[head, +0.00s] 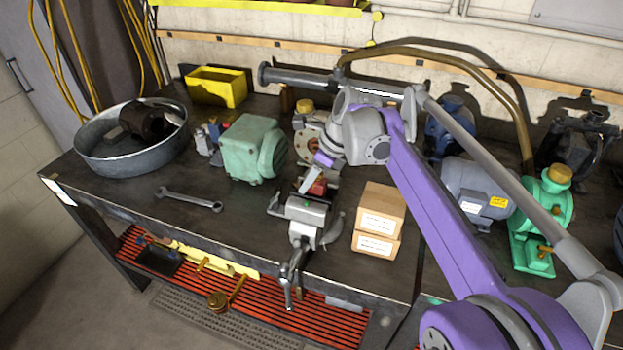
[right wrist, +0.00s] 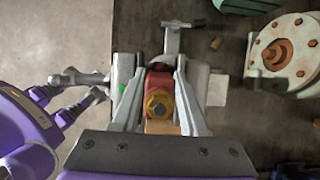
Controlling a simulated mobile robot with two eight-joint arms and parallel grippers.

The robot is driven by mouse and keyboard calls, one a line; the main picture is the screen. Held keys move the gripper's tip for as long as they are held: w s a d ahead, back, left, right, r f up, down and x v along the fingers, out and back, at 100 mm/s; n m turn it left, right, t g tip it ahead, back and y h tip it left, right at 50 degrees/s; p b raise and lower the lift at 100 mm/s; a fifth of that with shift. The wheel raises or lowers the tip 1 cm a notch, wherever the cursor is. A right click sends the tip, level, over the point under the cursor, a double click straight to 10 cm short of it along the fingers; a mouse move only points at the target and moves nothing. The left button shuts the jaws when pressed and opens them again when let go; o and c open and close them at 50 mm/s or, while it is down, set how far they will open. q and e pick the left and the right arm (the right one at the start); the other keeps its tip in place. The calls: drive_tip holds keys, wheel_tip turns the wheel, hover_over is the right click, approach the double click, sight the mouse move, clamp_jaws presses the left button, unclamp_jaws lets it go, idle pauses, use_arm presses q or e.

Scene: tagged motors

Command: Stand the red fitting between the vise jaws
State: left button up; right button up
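The red fitting (right wrist: 160,78) has a yellow, hex-shaped end that faces the camera in the right wrist view. In the head view only a small red part (head: 318,187) of it shows, at the grey vise (head: 304,211). The vise (right wrist: 216,90) lies beneath the fitting in the right wrist view, with grey blocks to either side. My right gripper (right wrist: 160,72) points down over the vise, its fingers close against both sides of the fitting. It also shows in the head view (head: 314,182). The fitting's lower end is hidden. My left gripper is not in view.
Cardboard boxes (head: 380,212) stand just right of the vise. A green motor (head: 250,148) is to its left and a flanged pump (right wrist: 285,52) is behind it. A wrench (head: 188,199) lies on the bench's front left, where the top is mostly clear.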

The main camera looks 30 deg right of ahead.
drive_tip(key=shift+s+d+r+g, duration=0.25)
drive_tip(key=shift+s+g, duration=0.05)
drive_tip(key=shift+s, duration=0.1)
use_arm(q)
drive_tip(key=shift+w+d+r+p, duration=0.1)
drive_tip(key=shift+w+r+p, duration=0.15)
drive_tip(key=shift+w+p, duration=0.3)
use_arm(e)
drive_tip(key=v, duration=1)
drive_tip(key=shift+a, duration=0.2)
